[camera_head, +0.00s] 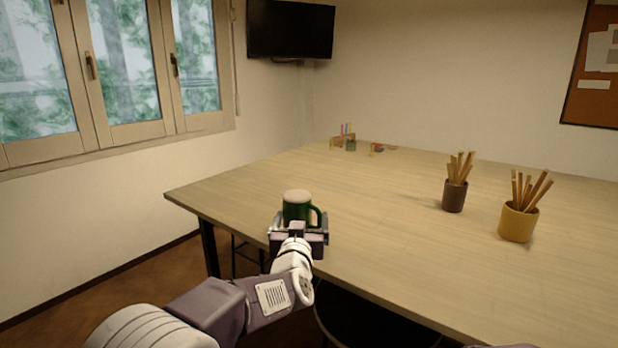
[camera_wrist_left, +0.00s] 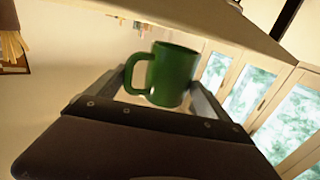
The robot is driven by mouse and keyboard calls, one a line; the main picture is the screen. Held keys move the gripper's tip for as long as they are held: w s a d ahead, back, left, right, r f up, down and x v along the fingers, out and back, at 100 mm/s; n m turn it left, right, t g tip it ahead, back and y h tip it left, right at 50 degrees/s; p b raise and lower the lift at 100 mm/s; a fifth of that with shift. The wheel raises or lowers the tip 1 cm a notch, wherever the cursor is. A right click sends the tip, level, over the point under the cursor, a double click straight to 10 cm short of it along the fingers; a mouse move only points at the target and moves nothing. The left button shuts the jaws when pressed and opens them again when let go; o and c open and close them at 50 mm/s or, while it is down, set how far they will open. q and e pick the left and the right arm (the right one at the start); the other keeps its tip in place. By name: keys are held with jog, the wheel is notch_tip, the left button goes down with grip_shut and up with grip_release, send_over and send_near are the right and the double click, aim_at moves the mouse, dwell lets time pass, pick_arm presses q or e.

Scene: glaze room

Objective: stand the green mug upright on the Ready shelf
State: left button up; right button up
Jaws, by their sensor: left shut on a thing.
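The green mug (camera_head: 293,211) is in my left gripper (camera_head: 298,232), near the table's front-left edge in the head view. A pale cream round end faces up, and the handle points right. I cannot tell whether that end is the mug's inside or its base. In the left wrist view the mug (camera_wrist_left: 172,75) sits between the two fingers of my left gripper (camera_wrist_left: 158,92), handle to the left. Its gap to the table is unclear. My right gripper is not in view. No shelf marked Ready shows in these frames.
A long wooden table (camera_head: 400,260) fills the middle and right. A dark cup (camera_head: 454,197) and a yellow cup (camera_head: 517,225), both holding wooden sticks, stand on it. Small items (camera_head: 351,145) sit at its far end. The tabletop between is clear. Windows (camera_head: 122,60) are left.

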pick_arm(q)
jog(key=s, duration=1.3)
jog(key=shift+s+a, duration=0.25)
jog(key=shift+a, duration=0.15)
